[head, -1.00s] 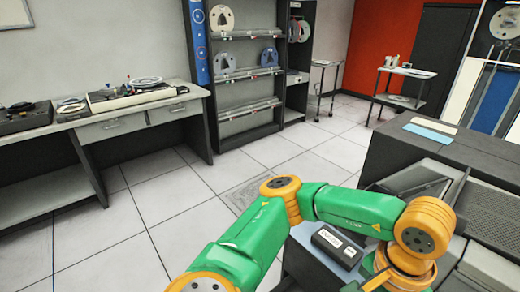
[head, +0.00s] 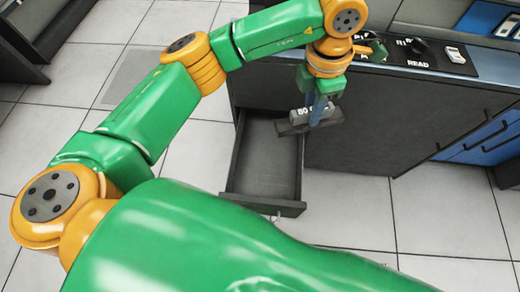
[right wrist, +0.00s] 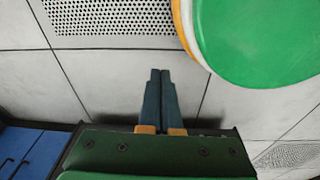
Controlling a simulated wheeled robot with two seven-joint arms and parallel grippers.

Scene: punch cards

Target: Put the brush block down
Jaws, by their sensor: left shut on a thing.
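The brush block (head: 296,127) is a dark bar with a paler grey top and partly readable lettering. My left gripper (head: 318,112) points down and is shut on it. The block is over the back right part of an open grey drawer (head: 262,165). I cannot tell whether it touches the drawer's edge or hangs above it. The fingers hide part of the block. In the right wrist view my right gripper (right wrist: 160,73) has its two fingers together with nothing between them, above the tiled floor.
The drawer's floor looks empty. A dark counter (head: 400,120) stands right of it, with a black panel marked READ (head: 418,63) and small items on top. Blue drawer fronts (head: 490,140) are at the far right. Pale tiled floor (head: 350,215) is clear in front.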

